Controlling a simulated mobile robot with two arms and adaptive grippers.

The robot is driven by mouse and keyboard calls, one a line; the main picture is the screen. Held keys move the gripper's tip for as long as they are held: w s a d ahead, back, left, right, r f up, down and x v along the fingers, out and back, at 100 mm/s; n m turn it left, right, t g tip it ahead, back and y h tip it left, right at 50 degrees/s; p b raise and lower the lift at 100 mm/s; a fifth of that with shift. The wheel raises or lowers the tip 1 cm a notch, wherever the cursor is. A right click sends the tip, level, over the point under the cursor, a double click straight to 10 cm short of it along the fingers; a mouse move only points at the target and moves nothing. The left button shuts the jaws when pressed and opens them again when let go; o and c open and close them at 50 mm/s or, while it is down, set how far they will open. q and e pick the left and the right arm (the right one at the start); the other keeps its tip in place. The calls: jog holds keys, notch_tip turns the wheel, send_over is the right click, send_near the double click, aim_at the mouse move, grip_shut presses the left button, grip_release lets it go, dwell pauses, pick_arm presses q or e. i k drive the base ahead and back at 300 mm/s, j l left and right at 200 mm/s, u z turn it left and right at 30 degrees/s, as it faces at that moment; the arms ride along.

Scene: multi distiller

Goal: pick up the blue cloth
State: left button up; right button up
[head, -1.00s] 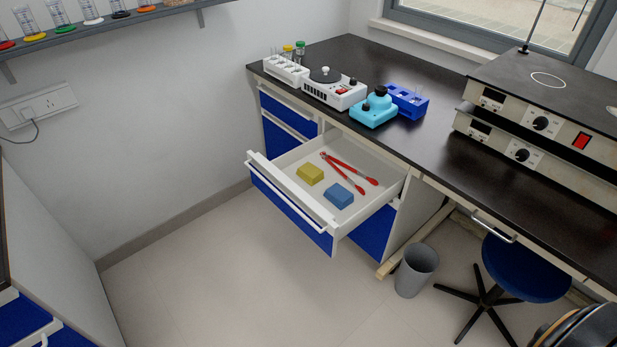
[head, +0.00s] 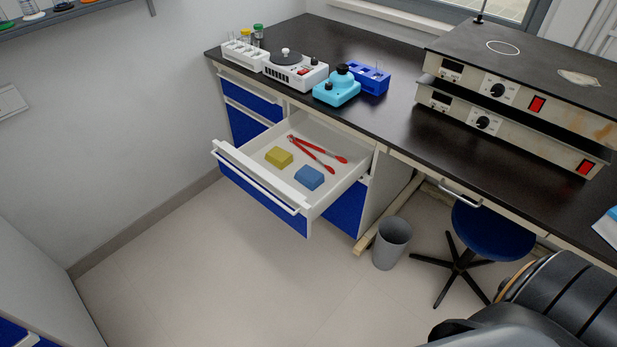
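The blue cloth (head: 309,177) lies folded as a small block in an open white drawer (head: 345,187), near its front right. A yellow cloth (head: 279,157) of like shape lies to its left in the drawer. Red tongs (head: 318,153) lie spread behind the two cloths. Part of my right arm shows at the bottom right, but no gripper fingers are visible. My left gripper is not in view.
Above the drawer, the black bench holds a white device (head: 296,72), a turquoise device (head: 337,87), a blue rack (head: 368,77) and stacked hotplates (head: 510,85). A grey bin (head: 392,243) and blue stool (head: 490,230) stand right of the drawer. The floor before it is clear.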

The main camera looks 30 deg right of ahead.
aim_at(310, 177)
jog(key=z, duration=1.85)
jog(key=i+j, duration=0.25)
jog(key=i+j+u, duration=0.1)
jog(key=j, duration=0.35)
jog(key=i, duration=0.1)
